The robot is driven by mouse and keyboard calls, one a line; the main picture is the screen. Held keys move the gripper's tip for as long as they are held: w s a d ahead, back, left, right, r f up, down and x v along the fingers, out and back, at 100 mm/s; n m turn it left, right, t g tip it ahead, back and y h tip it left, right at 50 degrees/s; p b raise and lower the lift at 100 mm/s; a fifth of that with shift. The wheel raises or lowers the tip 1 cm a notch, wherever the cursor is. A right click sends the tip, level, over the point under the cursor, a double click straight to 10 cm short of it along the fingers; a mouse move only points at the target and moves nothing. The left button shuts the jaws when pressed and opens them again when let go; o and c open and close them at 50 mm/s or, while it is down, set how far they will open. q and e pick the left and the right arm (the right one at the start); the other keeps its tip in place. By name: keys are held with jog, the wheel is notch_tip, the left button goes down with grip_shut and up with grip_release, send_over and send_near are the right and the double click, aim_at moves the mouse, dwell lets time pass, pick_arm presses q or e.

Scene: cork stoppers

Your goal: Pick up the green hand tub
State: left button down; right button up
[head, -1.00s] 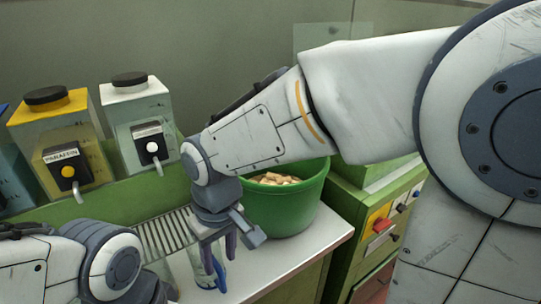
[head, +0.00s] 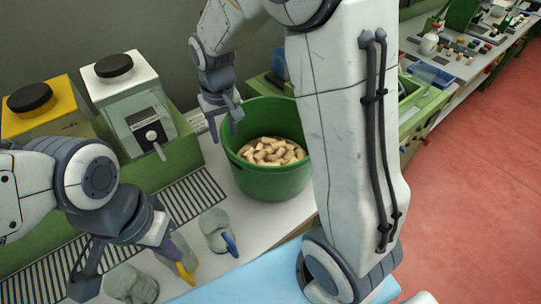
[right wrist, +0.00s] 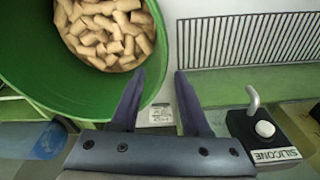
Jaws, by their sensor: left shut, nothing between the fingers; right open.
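The green tub (head: 262,185), full of pale corks (head: 270,151), stands upright on the white counter. In the right wrist view the tub (right wrist: 100,107) and its corks (right wrist: 108,32) fill the upper left. My right gripper (head: 223,127) is open and empty at the tub's back-left rim. In the right wrist view one finger of my right gripper (right wrist: 160,78) overlaps the tub's edge and the other lies outside it; I cannot tell whether either touches. My left gripper (head: 185,259) is shut and empty at the lower left, apart from the tub.
A cup with a blue handle (head: 216,229) stands in front of the tub. Another cup with a yellow handle (head: 130,284) is beside my left gripper. A slatted grate (head: 190,196) and dispensers with yellow (head: 58,92) and white (head: 118,71) tops are left. Blue surface lies in front.

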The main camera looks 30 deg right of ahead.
aim_at(227, 145)
notch_tip(227, 145, down, 4)
jog(key=shift+d+f+p, duration=0.1)
jog(key=shift+f+p, duration=0.15)
jog(key=shift+p, duration=0.45)
jog(key=shift+w+f, duration=0.1)
jog(key=shift+f, duration=0.25)
jog(key=shift+c, duration=0.3)
grip_shut()
jog(key=shift+r, duration=0.1)
